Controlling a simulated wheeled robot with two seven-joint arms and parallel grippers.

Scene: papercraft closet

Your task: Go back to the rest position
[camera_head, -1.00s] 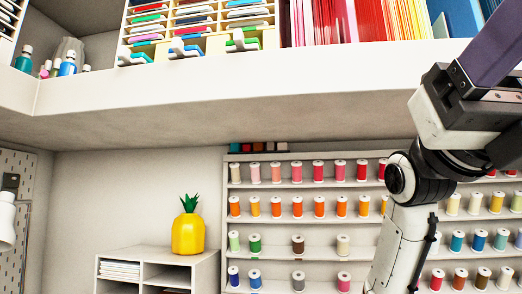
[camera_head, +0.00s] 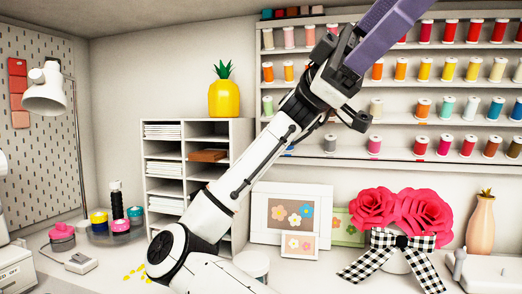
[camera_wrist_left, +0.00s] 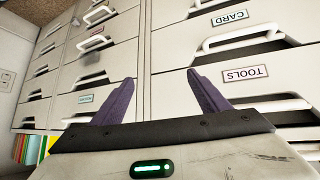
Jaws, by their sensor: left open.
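In the head view an arm, which I take as my left, reaches from the bottom up and to the right across the closet. Its purple-fingered left gripper (camera_head: 390,35) points up and runs out at the top edge, so the fingertips are hidden there. In the left wrist view my left gripper (camera_wrist_left: 161,77) has its two purple fingers spread, with nothing between them. Beyond them is a cabinet of white drawers (camera_wrist_left: 178,60) with pale handles; labels read CARD and TOOLS. My right gripper is not seen.
Behind the arm are thread racks (camera_head: 455,95), a white cubby (camera_head: 200,128) with a yellow pineapple (camera_head: 224,98) on top, and framed flower cards (camera_head: 290,214). Red paper roses (camera_head: 425,212) and a pink vase (camera_head: 481,225) stand right. A white lamp (camera_head: 45,92) stands left.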

